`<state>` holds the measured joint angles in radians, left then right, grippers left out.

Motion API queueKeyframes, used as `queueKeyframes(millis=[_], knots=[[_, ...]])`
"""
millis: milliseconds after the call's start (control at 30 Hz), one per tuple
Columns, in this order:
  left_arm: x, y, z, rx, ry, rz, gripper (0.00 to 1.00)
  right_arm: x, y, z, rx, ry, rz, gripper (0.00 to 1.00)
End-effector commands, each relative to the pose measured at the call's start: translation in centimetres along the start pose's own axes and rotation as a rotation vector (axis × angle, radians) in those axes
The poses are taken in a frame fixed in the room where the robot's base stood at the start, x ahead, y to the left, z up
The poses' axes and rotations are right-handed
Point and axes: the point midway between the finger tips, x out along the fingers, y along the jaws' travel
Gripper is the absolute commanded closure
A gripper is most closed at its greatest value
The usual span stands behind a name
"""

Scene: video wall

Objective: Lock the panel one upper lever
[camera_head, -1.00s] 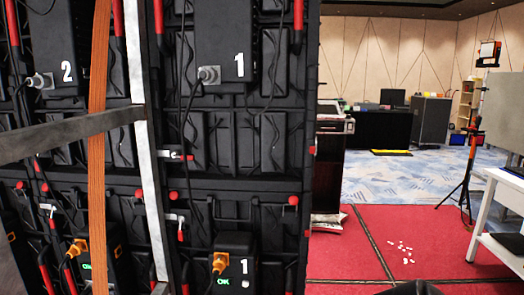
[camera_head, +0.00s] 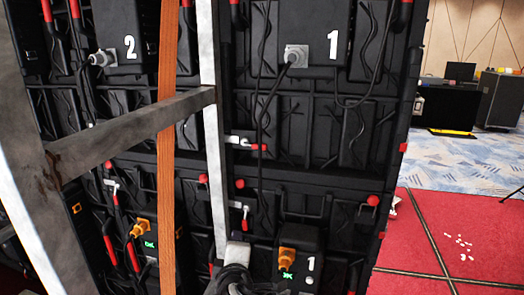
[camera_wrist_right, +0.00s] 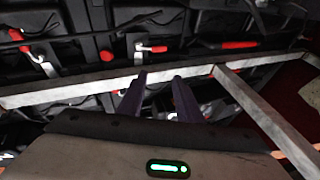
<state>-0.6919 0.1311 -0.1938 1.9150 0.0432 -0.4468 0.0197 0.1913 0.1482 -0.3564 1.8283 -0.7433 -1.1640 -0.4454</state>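Panel one, marked with a white 1 (camera_head: 333,45), fills the middle of the head view. Its upper lever (camera_head: 246,143) is white with a red tip and points sideways to the right. A lower lever (camera_head: 244,216) with a red end hangs down below it. My right gripper (camera_wrist_right: 160,80) is open and empty in the wrist view, its two dark fingers apart near a metal bar. A lever with a red handle (camera_wrist_right: 151,48) shows beyond the fingers; I cannot tell which lever it is. My left gripper is not in view.
A pale upright bar (camera_head: 213,130), a slanted metal bar (camera_head: 135,135) and an orange strap (camera_head: 167,120) stand in front of the panels. Black cables (camera_head: 262,100) hang near the upper lever. Open red carpet (camera_head: 425,235) lies to the right.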

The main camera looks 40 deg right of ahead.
Motion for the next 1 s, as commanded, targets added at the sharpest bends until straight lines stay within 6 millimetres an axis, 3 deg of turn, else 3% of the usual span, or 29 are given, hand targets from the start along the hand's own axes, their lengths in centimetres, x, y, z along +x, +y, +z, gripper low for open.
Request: queueKeyframes(millis=[33,100,200,300,467,1000], knots=[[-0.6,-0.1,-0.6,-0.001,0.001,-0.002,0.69,-0.1,5.8,-0.7,-0.036,-0.051,0.095,0.68],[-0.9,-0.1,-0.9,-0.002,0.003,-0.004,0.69,-0.7,11.4,-0.7,-0.075,-0.129,0.195,0.68],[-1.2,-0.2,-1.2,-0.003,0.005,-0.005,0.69,-1.9,17.2,-0.4,-0.103,-0.223,0.296,0.68],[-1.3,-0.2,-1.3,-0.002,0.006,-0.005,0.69,-3.0,20.4,0.0,-0.111,-0.283,0.352,0.68],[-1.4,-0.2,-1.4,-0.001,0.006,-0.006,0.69,-2.7,22.1,0.4,-0.116,-0.315,0.377,0.68],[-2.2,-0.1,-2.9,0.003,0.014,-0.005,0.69,4.9,25.3,2.8,-0.114,-0.311,0.375,0.68]])
